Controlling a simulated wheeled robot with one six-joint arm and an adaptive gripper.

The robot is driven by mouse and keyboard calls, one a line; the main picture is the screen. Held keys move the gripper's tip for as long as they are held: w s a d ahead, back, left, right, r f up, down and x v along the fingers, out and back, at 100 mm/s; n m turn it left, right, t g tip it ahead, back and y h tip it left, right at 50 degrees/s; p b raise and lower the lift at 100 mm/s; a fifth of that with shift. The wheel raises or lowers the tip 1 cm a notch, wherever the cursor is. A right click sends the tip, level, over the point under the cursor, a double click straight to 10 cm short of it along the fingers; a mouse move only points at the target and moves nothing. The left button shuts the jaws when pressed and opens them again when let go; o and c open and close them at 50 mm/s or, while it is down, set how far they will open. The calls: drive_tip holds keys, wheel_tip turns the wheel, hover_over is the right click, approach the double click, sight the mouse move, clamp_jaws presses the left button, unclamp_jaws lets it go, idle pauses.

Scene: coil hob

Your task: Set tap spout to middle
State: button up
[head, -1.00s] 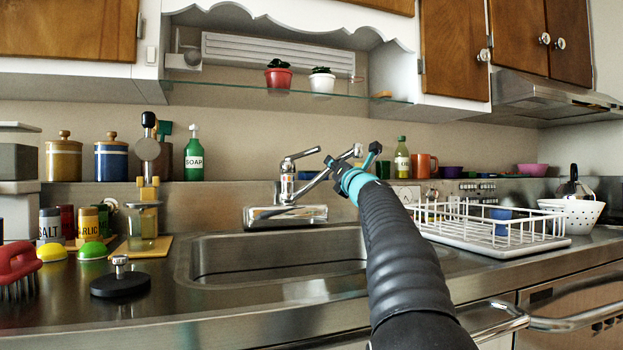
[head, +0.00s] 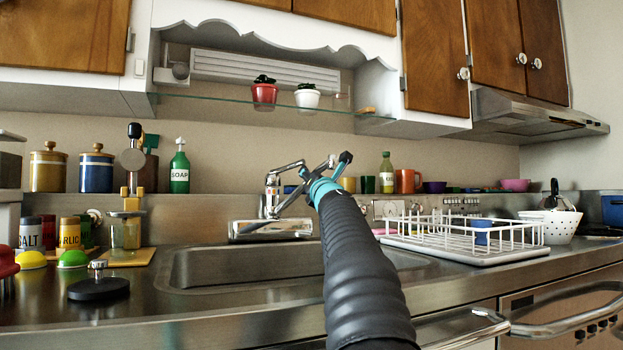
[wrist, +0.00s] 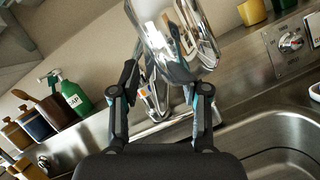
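The chrome tap (head: 270,229) stands at the back of the sink, with a lever on top. Its long spout (head: 291,203) slants up and to the right, with its end at my gripper. In the wrist view the shiny spout end (wrist: 172,32) is large, at and beyond the gap between my fingers. My gripper (head: 326,167) has its dark and teal fingers beside the spout end. In the wrist view its two fingers (wrist: 160,80) stand well apart. I cannot tell whether either finger touches the spout. My arm hides part of the sink.
The sink basin (head: 200,268) lies below the tap. A white dish rack (head: 440,247) stands to the right. A black sink plug (head: 98,289) and spice jars (head: 70,233) are to the left. A glass shelf (head: 225,101) with two potted plants hangs above the tap.

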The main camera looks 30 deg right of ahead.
drive_tip(key=v, duration=1.2)
